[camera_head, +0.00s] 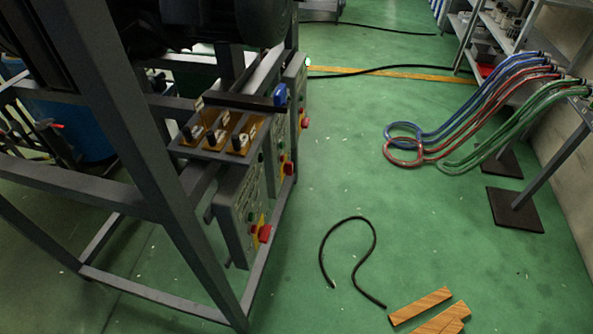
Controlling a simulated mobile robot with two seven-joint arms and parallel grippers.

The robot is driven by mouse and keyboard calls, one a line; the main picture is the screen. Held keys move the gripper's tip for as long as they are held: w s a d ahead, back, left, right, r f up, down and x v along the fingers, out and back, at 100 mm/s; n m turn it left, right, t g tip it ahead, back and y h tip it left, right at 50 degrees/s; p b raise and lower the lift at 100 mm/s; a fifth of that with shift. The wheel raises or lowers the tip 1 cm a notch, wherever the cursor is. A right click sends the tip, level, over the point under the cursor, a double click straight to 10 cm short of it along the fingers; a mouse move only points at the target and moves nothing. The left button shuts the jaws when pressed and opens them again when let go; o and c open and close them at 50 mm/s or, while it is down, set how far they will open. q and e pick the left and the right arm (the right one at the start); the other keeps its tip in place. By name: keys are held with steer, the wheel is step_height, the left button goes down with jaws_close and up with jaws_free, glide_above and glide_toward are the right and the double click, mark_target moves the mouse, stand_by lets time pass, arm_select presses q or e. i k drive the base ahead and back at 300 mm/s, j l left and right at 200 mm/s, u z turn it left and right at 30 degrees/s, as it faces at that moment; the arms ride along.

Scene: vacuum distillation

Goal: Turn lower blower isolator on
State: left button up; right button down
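Grey control boxes are mounted on the side of a dark steel frame (160,190) at left. The nearest box (240,210) carries a red knob (264,233) on a yellow plate. Farther boxes have similar red knobs (288,168) (304,124). Above them, a small panel (206,150) has three black switches on yellow-brown plates, and a blue part (280,95) sits behind it. I cannot tell which of these is the lower blower isolator; labels are too small to read. Neither of my grippers is in view.
A black hose (373,240) and wooden pieces (420,306) lie on the green floor. Blue, red and green hoses (470,110) hang from a rack at right, with dark foot plates (515,210). The floor between frame and rack is mostly clear.

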mark_target(288, 167)
steer(key=u, duration=0.45)
steer(key=i+l+u, duration=0.1)
steer(key=u, duration=0.35)
steer(key=l+u, duration=0.2)
steer(key=u, duration=0.25)
steer(key=i+l+u, duration=0.1)
steer(key=u, duration=0.35)
steer(key=l+u, duration=0.25)
steer(key=l, duration=0.2)
steer(key=l+u, duration=0.25)
steer(key=l, duration=0.15)
steer(key=k+l+u, duration=0.1)
steer(key=l+u, duration=0.15)
steer(key=l, duration=0.2)
steer(key=k+l+u, duration=0.1)
steer(key=l+u, duration=0.15)
steer(key=l, duration=0.15)
steer(key=k+l+u, duration=0.25)
steer(key=l, duration=0.15)
steer(key=i, duration=0.1)
